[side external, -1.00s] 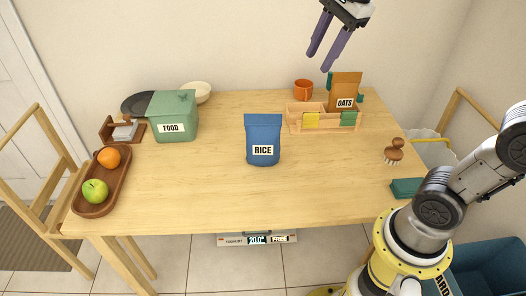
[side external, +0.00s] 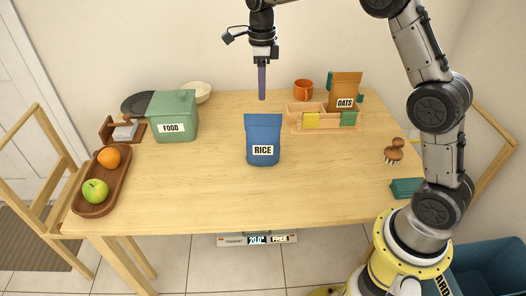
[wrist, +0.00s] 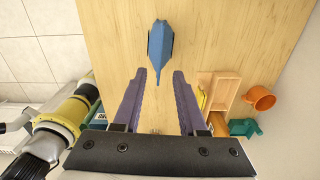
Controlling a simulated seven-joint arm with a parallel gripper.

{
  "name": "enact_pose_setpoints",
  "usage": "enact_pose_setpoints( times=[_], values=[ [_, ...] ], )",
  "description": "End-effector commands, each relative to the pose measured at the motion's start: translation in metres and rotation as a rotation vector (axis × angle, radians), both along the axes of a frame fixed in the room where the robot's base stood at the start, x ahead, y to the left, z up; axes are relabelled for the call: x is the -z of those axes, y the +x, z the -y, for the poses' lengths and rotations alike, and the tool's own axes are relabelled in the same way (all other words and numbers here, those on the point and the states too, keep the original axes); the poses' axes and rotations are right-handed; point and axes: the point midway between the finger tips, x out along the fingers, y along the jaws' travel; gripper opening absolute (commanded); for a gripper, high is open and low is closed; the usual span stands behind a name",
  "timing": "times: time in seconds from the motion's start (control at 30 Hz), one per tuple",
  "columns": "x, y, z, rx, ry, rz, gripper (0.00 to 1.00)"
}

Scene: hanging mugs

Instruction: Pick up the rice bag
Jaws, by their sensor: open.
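The blue rice bag (side external: 263,138) stands upright in the middle of the table, its white label reading RICE. In the wrist view the rice bag (wrist: 160,52) is seen from above, beyond the fingertips and roughly centred between them. My gripper (side external: 262,97) hangs pointing down above the bag's top and a little apart from it; one purple finger hides the other in the side view. In the wrist view my gripper (wrist: 160,74) is open, with two purple fingers spread and nothing between them.
A wooden organizer (side external: 292,124) with an OATS bag (side external: 345,90) stands to the right, an orange mug (side external: 303,90) behind it. A green FOOD box (side external: 173,118) stands left, near a wooden tray (side external: 112,187) with fruit. A brush (side external: 394,150) lies right. The table front is clear.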

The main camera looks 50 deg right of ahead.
Motion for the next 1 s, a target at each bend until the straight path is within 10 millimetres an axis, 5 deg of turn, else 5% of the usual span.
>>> enact_pose_setpoints(
  times=[0.2, 0.8, 1.0],
  values=[
    [0.039, -0.001, 0.000, -0.001, 0.000, -0.003, 0.41],
    [0.100, -0.002, 0.002, -0.002, 0.001, -0.001, 0.41],
    [0.104, -0.002, 0.002, -0.001, 0.000, 0.001, 0.41]
  ],
)
